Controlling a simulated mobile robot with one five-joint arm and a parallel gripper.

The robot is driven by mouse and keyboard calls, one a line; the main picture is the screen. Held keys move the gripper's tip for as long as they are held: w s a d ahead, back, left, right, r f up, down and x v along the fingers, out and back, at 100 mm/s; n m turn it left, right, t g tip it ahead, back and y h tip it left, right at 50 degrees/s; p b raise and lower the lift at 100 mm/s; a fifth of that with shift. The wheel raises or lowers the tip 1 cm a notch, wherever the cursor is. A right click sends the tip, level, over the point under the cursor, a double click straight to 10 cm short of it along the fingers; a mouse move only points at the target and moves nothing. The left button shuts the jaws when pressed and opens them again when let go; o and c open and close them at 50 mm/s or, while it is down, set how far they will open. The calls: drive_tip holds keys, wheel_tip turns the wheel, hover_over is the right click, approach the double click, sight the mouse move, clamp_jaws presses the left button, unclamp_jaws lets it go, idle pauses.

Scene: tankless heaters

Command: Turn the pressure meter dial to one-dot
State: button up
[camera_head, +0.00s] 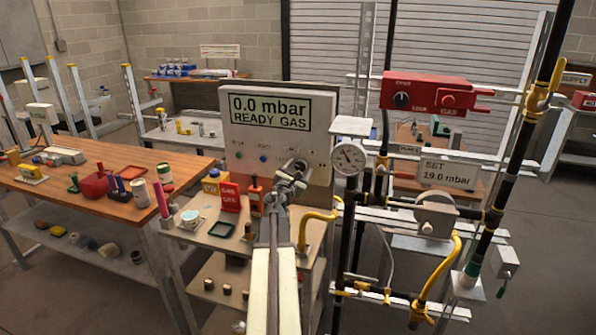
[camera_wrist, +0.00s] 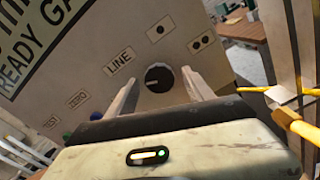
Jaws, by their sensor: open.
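The pressure meter (camera_head: 278,118) is a pale box whose display reads "0.0 mbar READY GAS". Its dial (camera_wrist: 158,77) is a round dark knob on the front face. In the wrist view, the LINE label (camera_wrist: 120,62) is to its upper left, the one-dot label (camera_wrist: 158,29) above, and the two-dot label (camera_wrist: 195,42) to the upper right. A small light mark shows on the knob; its exact heading is unclear. My gripper (camera_wrist: 160,80) is open, its fingers on either side of the dial; contact cannot be told. My arm partly hides the dial in the head view.
A pressure gauge (camera_head: 349,158) and black pipework stand close on the right, with a yellow hose (camera_head: 318,222) near my arm. Small bottles and a red box (camera_head: 230,197) sit below the meter. A wooden workbench (camera_head: 120,158) is at left.

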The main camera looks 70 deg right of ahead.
clamp_jaws()
drive_tip(key=shift+a, duration=0.15)
drive_tip(key=shift+m, duration=0.3)
drive_tip(key=m, duration=0.2)
drive_tip(key=shift+m, duration=0.3)
drive_tip(key=m, duration=0.5)
drive_tip(key=shift+r, duration=0.1)
drive_tip(key=m, duration=0.5)
drive_tip(key=shift+m, duration=2.2)
